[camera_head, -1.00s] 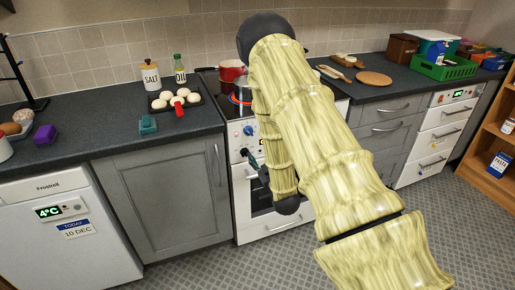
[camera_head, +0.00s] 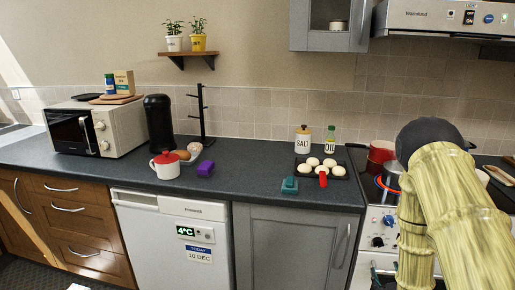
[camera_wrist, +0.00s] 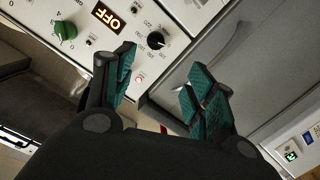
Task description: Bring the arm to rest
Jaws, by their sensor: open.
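My gripper (camera_wrist: 162,84) is open in the wrist view, its two teal-padded fingers apart with nothing between them. Behind the fingers is the white oven control panel (camera_wrist: 182,12), with a black dial (camera_wrist: 156,39), a green knob (camera_wrist: 65,30) and a display reading OFF (camera_wrist: 107,17). I cannot tell the exact gap to the panel. In the head view my arm stands at the right edge, in front of the stove, and hides part of it. The gripper is not clearly visible there.
A dark counter (camera_head: 240,188) holds a tray of pale round items (camera_head: 300,171), a salt jar (camera_head: 302,141), an oil bottle (camera_head: 331,140), a teal object (camera_head: 290,186), a purple object (camera_head: 206,168) and a red-lidded pot (camera_head: 166,166). A red pot (camera_head: 379,157) stands on the stove.

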